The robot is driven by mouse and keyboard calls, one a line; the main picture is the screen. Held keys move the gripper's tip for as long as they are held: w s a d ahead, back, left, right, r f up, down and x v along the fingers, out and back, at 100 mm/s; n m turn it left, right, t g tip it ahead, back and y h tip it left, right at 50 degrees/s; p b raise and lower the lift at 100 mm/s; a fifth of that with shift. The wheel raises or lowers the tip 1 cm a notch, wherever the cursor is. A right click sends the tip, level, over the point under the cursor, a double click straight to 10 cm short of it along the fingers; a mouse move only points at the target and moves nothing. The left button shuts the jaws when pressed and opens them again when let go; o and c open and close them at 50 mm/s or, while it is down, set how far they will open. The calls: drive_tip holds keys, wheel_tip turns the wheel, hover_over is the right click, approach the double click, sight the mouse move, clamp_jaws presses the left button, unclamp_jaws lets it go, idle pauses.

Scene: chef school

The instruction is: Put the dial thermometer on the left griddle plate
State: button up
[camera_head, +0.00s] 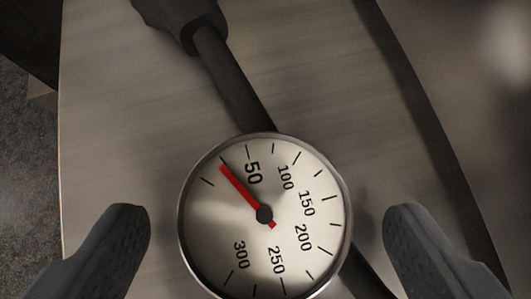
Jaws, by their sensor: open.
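The dial thermometer (300,225) is at the lower middle of the head camera view, with a round pale face, a metal rim, a red needle and numbers from 50 to 300. My gripper (265,222) is open, with one dark finger on each side of the dial. Gaps show between the dial's rim and both fingers. I cannot tell whether the dial is level with the fingertips. No griddle plate can be made out for certain.
A dark bar with a thicker end (190,22) runs diagonally behind the dial over a grey-brown surface (120,120). A dark curved band (425,120) crosses the right side. A dark speckled area (25,160) lies beyond the surface's left edge.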

drive_tip(key=shift+w+f, duration=0.35)
drive_tip(key=shift+f, duration=0.05)
drive_tip(key=c, duration=1.2)
drive_tip(key=shift+r, duration=0.1)
